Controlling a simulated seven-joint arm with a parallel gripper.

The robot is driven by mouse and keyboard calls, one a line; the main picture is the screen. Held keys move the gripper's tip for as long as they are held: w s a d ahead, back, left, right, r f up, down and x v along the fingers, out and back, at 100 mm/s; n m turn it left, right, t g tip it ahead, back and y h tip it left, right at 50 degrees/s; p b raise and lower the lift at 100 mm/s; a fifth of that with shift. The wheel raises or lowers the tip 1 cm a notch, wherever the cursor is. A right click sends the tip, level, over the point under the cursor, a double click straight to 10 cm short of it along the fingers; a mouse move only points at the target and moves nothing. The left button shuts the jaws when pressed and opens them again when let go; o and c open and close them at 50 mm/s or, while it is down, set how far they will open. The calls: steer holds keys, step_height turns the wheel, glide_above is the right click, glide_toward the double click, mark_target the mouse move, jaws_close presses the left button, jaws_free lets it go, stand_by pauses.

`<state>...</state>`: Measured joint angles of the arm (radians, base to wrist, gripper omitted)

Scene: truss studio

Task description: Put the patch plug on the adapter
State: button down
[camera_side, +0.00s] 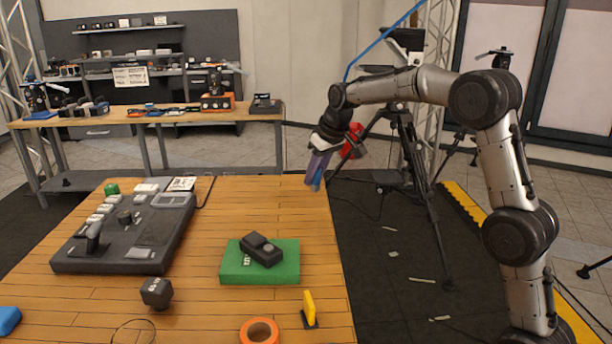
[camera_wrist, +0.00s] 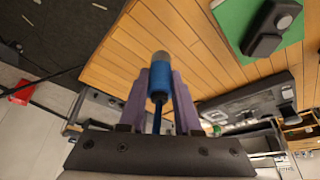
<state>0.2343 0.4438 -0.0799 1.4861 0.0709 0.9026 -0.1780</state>
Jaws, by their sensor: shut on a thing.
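The patch plug is a blue cylinder with a grey tip (camera_wrist: 160,74), and it stands between the purple fingers of my gripper (camera_wrist: 160,98). My gripper is shut on it. In the side view, my gripper (camera_side: 318,167) hangs above the far right edge of the table, with a bit of blue showing at its fingers. The adapter seems to be the dark box with a round grey top feature (camera_side: 262,249), lying on a green block (camera_side: 232,268). It also shows at the upper right of the wrist view (camera_wrist: 266,28). The plug is well apart from the adapter, up and behind it.
A dark control panel (camera_side: 150,225) fills the table's left side. A tripod (camera_side: 412,150) stands behind. The table between gripper and green block is clear.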

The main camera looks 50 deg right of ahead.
steer(key=shift+s+a+r, duration=0.1)
steer(key=shift+s+r, duration=0.1)
steer(key=shift+s, duration=0.3)
steer(key=shift+s+r+m, duration=0.15)
steer(key=shift+s+m, duration=0.1)
steer(key=shift+m, duration=0.15)
steer(key=s+a+r+n+y, duration=0.1)
steer(key=s+a+r+n, duration=0.1)
steer(key=a, duration=1)
steer(key=s+a+r+n, duration=0.1)
steer(key=a+r+n, duration=0.1)
steer(key=a, duration=0.9)
steer(key=s+a+r+n+y, duration=0.1)
steer(key=s+a+r+n, duration=0.1)
steer(key=a, duration=1)
glide_toward(147, 281)
steer(key=shift+w+a+f, duration=0.2)
steer(key=shift+w, duration=0.55)
steer(key=shift+w+a+f, duration=0.1)
steer(key=shift+w+f, duration=0.05)
steer(key=shift+f, duration=0.1)
steer(key=shift+w+f, duration=0.1)
steer(key=shift+f, duration=1.5)
